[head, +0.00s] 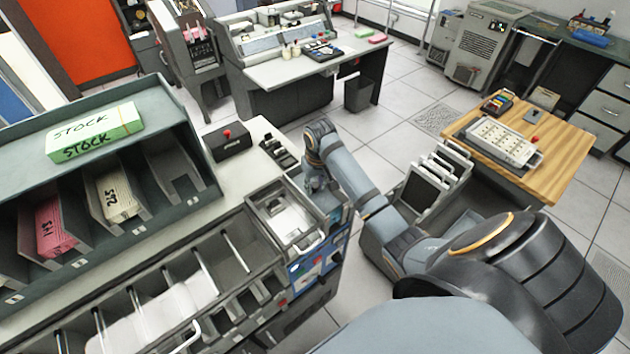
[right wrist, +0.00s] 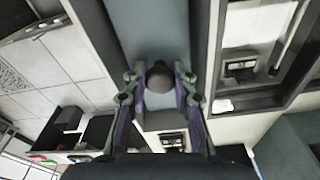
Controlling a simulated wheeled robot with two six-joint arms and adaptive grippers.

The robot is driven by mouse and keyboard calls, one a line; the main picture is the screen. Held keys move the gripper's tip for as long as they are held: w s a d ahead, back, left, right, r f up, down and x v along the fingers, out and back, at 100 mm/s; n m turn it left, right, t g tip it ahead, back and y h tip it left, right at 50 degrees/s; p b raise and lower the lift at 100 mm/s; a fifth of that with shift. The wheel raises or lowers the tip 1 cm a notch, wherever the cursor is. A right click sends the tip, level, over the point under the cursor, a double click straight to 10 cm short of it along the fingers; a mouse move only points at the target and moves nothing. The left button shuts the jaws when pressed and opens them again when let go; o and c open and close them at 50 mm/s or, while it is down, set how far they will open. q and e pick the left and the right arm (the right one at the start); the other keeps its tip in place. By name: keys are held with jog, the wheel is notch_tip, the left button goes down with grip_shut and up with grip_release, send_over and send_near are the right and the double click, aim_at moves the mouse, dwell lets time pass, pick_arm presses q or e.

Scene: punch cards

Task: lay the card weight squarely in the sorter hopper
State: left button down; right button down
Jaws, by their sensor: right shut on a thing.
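My right gripper (head: 318,190) is low over the right end of the sorter, beside an open-topped metal bay. In the right wrist view the same gripper (right wrist: 160,84) is shut on a dark round knob, which I take to be the handle of the card weight (right wrist: 160,75). The weight's body is hard to make out, and the arm hides it in the head view. A grey-blue channel between dark walls, probably the sorter hopper (right wrist: 150,25), lies beneath and beyond the knob. I cannot tell whether the weight touches its floor or sits square. My left gripper is out of view.
The open metal bay (head: 285,216) and a row of sorter pockets (head: 195,270) lie left of the gripper. A card rack (head: 190,210) with a green STOCK box (head: 94,132) stands further left. A wooden table (head: 555,155) is at the right.

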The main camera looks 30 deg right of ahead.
aim_at(315, 192)
jog(key=shift+f, duration=1.5)
jog(key=c, duration=1)
grip_release()
jog(key=shift+r, duration=0.15)
jog(key=r, duration=0.4)
jog(key=s+r, duration=0.1)
jog(key=r, duration=0.2)
jog(key=shift+r, duration=0.1)
